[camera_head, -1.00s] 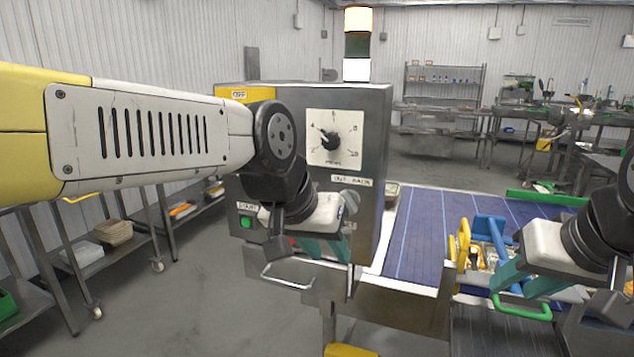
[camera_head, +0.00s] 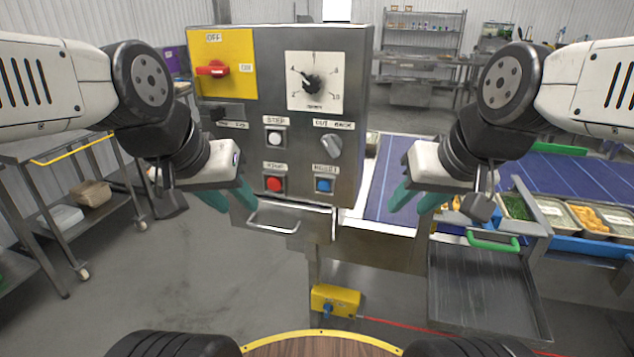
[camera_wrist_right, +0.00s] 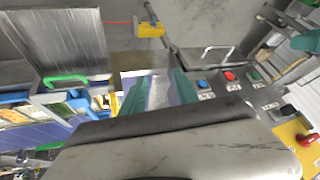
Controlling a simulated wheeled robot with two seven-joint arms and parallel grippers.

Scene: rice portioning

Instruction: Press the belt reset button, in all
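The blue reset button (camera_head: 323,185) sits at the lower right of the grey control box (camera_head: 350,75); its label is blurred. It also shows in the right wrist view (camera_wrist_right: 203,85). My left gripper (camera_head: 230,197) is open and empty, in front of the box's lower left corner. My right gripper (camera_head: 416,197) is open and empty, to the right of the box in the picture, apart from the blue button. Its teal fingers also show spread in the right wrist view (camera_wrist_right: 158,92).
A metal handle (camera_head: 273,222) juts out below. The blue belt (camera_head: 385,195) and food trays (camera_head: 550,212) lie right.

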